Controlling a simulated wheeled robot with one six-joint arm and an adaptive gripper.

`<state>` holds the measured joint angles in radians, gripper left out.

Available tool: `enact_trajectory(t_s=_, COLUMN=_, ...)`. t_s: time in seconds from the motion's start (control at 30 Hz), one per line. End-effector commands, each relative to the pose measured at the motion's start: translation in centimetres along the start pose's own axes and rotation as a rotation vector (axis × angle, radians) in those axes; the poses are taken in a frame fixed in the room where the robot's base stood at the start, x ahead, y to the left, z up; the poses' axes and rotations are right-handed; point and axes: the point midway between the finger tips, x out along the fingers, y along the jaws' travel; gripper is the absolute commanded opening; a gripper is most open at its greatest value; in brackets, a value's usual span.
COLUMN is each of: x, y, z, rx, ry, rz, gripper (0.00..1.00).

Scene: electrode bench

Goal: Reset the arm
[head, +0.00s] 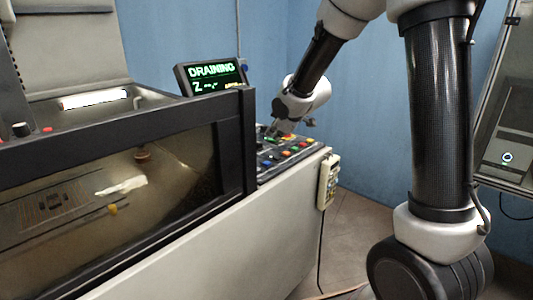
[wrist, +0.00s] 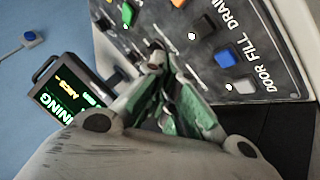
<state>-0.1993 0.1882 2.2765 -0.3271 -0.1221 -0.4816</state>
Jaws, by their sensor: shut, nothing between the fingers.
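My gripper (head: 272,130) is at the far end of the button panel (head: 262,178), on the right end of the machine. In the wrist view my gripper (wrist: 157,60) is shut and empty, with its fingertips over the panel (wrist: 262,62). I cannot tell whether the tips touch a button. Beside them are a black button (wrist: 201,28), a blue button (wrist: 225,57) and a white button (wrist: 240,86). The labels DOOR, FILL and DRAIN run along the panel edge. My arm reaches down to the panel from the upper right in the head view.
A display (head: 212,75) reading DRAINING stands behind the panel. The machine's dark window (head: 130,185) fills the left. A pendant (head: 328,180) hangs at the machine's right end. A grey cabinet (head: 508,120) stands far right. Blue wall lies behind.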

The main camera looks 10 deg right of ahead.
Motion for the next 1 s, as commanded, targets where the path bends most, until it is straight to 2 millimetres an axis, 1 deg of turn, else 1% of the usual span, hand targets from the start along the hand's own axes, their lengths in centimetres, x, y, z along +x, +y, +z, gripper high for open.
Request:
enact_trajectory(t_s=0.07, x=0.0, y=-0.7, z=1.3, rx=0.045, ry=-0.053, rz=-0.026, gripper=0.0)
enact_trajectory(t_s=0.17, x=-0.4, y=-2.7, z=4.5, rx=0.138, ry=-0.173, rz=-0.083, gripper=0.0)
enact_trajectory(t_s=0.2, x=-0.9, y=-3.7, z=6.0, rx=0.181, ry=-0.231, rz=-0.108, gripper=0.0)
enact_trajectory(t_s=0.27, x=-2.8, y=-5.1, z=8.1, rx=0.261, ry=-0.322, rz=-0.137, gripper=0.0)
enact_trajectory(t_s=0.3, x=-4.5, y=-5.9, z=9.4, rx=0.318, ry=-0.378, rz=-0.15, gripper=0.0)
enact_trajectory(t_s=0.37, x=-7.4, y=-6.8, z=11.1, rx=0.402, ry=-0.452, rz=-0.162, gripper=0.0)
enact_trajectory(t_s=0.4, x=-9.5, y=-7.3, z=12.0, rx=0.458, ry=-0.495, rz=-0.166, gripper=0.0)
enact_trajectory(t_s=0.47, x=-12.8, y=-8.2, z=13.3, rx=0.543, ry=-0.552, rz=-0.17, gripper=0.0)
enact_trajectory(t_s=0.5, x=-15.0, y=-8.9, z=14.1, rx=0.598, ry=-0.584, rz=-0.172, gripper=0.0)
enact_trajectory(t_s=0.57, x=-18.4, y=-9.9, z=15.1, rx=0.677, ry=-0.621, rz=-0.171, gripper=0.0)
enact_trajectory(t_s=0.6, x=-20.6, y=-10.6, z=15.7, rx=0.728, ry=-0.639, rz=-0.17, gripper=0.0)
enact_trajectory(t_s=0.7, x=-25.6, y=-12.4, z=16.9, rx=0.841, ry=-0.654, rz=-0.161, gripper=0.0)
enact_trajectory(t_s=0.8, x=-29.3, y=-13.7, z=17.6, rx=0.912, ry=-0.621, rz=-0.141, gripper=0.0)
enact_trajectory(t_s=0.9, x=-31.4, y=-13.8, z=17.7, rx=0.945, ry=-0.548, rz=-0.098, gripper=0.0)
enact_trajectory(t_s=1.0, x=-32.8, y=-13.3, z=17.6, rx=0.961, ry=-0.489, rz=-0.057, gripper=0.0)
